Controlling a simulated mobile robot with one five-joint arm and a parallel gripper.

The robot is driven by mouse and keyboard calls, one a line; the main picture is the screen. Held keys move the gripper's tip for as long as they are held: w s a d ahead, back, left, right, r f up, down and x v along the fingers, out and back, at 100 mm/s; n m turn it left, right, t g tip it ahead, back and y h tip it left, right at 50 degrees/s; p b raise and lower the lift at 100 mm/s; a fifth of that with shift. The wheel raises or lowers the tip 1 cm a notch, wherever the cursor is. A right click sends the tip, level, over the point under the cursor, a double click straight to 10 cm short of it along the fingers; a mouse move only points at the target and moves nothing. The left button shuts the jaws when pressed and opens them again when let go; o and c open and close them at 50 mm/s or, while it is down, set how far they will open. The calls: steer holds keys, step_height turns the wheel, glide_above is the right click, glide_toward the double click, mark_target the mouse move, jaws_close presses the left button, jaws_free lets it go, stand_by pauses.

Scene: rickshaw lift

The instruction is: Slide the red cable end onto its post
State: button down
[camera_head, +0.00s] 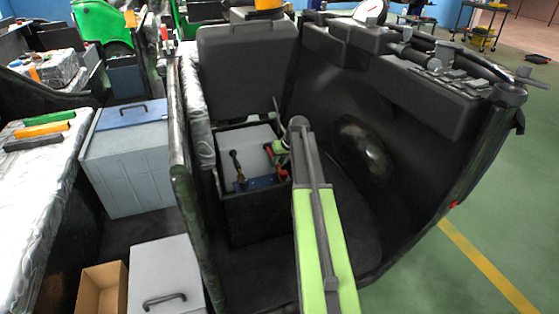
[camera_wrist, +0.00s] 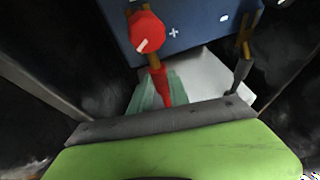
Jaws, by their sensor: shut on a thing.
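The red cable (camera_wrist: 163,86) shows in the wrist view with a copper-coloured end (camera_wrist: 153,61) pointing up the picture. My gripper (camera_wrist: 157,91) has pale green fingers and is shut on this red cable. The copper end reaches to the edge of a round red post top (camera_wrist: 147,32), beside a white plus mark on the blue battery (camera_wrist: 190,32). I cannot tell whether the end is around the post or only overlaps it in view. In the head view my gripper (camera_head: 280,148) is over the right side of the open battery box (camera_head: 250,205).
A black cable with a brass-coloured end (camera_wrist: 246,40) stands right of the gripper; this end also shows in the head view (camera_head: 236,160). The raised dark lid or seat back (camera_head: 248,70) stands behind the box. The dark vehicle wall (camera_head: 375,140) closes the right side.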

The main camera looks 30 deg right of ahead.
steer(key=shift+s+f, duration=0.1)
steer(key=shift+s, duration=0.1)
steer(key=c, duration=1.3)
jaws_free()
steer(key=shift+o, duration=0.2)
steer(key=p+v, duration=1.5)
steer(key=v, duration=0.2)
steer(key=shift+r+p, duration=0.25)
steer(key=shift+p, duration=0.15)
steer(key=shift+d+f, duration=0.1)
steer(key=shift+d, duration=0.05)
